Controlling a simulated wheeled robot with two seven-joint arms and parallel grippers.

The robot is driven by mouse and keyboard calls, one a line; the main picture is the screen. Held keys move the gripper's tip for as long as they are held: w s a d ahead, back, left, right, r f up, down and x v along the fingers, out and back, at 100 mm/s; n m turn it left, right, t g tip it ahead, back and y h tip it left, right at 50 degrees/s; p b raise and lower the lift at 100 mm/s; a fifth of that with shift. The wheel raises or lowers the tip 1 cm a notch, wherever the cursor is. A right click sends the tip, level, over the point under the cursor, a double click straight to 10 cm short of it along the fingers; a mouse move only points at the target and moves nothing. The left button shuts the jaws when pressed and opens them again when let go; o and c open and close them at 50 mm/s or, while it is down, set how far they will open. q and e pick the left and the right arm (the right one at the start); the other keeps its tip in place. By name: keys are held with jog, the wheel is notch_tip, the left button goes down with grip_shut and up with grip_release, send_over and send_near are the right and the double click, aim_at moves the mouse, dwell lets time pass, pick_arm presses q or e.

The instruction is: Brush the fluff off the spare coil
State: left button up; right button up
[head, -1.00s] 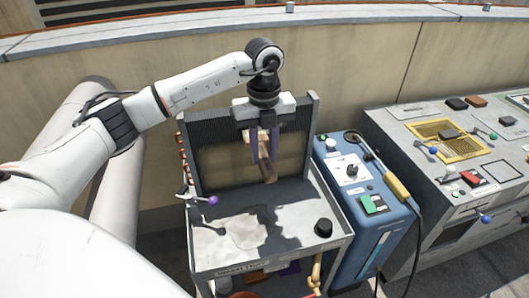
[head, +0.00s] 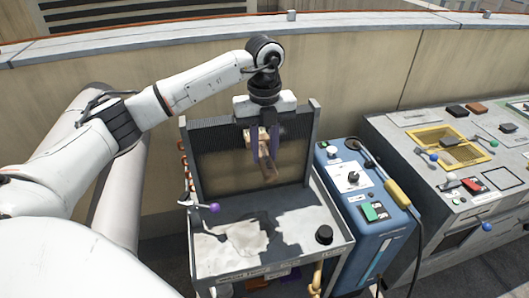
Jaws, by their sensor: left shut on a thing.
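The spare coil (head: 222,167) stands upright at the back of a grey cart, with dark fins along the top and a tan, fluffy-looking patch over its middle. My left gripper (head: 264,143) is in front of the coil's upper middle, fingers pointing down. It is shut on a brush (head: 268,168) with a wooden-looking body, which hangs tilted in front of the tan patch. I cannot tell whether the brush touches the coil. My right gripper is not in view.
A blue machine (head: 360,200) with a yellow-handled tool (head: 397,193) stands close at right, beside a grey bench (head: 430,125).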

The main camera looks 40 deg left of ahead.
pick_arm(q)
jog(key=shift+a+f+b, duration=0.1)
jog(key=shift+f+b, duration=1.1)
jog(key=shift+f, duration=0.95)
jog(key=shift+r+p, duration=1)
jog(key=shift+r, duration=1.1)
jog(key=shift+f+b, duration=0.9)
jog(key=shift+f, duration=1.2)
jog(key=shift+r+p, duration=1.05)
jog(key=shift+r, duration=1.1)
jog(key=shift+f+b, duration=1.1)
jog(key=shift+f, duration=1)
jog(key=shift+r+p, duration=1)
jog(key=shift+r, duration=1.05)
jog(key=shift+f+b, duration=1)
jog(key=shift+f, duration=1.1)
jog(key=shift+r+p, duration=1.1)
jog(key=shift+r, duration=1.05)
